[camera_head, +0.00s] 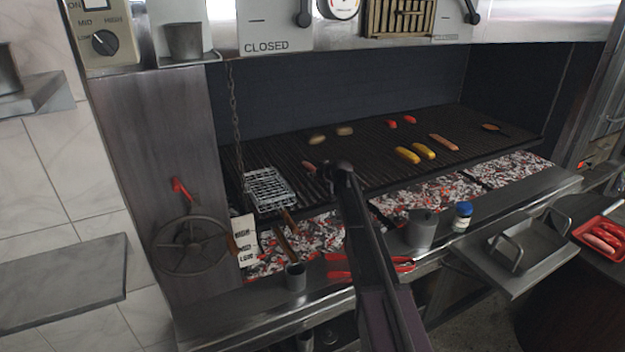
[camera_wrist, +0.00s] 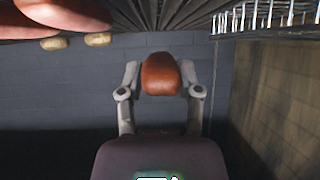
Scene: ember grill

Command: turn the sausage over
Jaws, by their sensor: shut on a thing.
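In the wrist view a brown-red sausage (camera_wrist: 160,74) is seen end-on between the two fingers of my gripper (camera_wrist: 160,90), which is shut on it. In the head view my gripper (camera_head: 338,168) is over the front left part of the grill grate (camera_head: 370,160), mostly hidden by my own arm. A reddish sausage (camera_head: 308,167) shows just left of it; I cannot tell whether it is the held one. Large sausages (camera_wrist: 50,22) fill the upper left of the wrist view. Another sausage (camera_head: 443,142) lies at the grate's right.
A wire basket (camera_head: 270,188) stands left of my gripper. Two potatoes (camera_head: 317,139) lie behind it; corn (camera_head: 407,155) and red peppers (camera_head: 392,124) lie to the right. Glowing coals (camera_head: 440,197) show below. Red tongs (camera_head: 370,267), a cup (camera_head: 421,230) and a blue-capped jar (camera_head: 462,216) are at the front.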

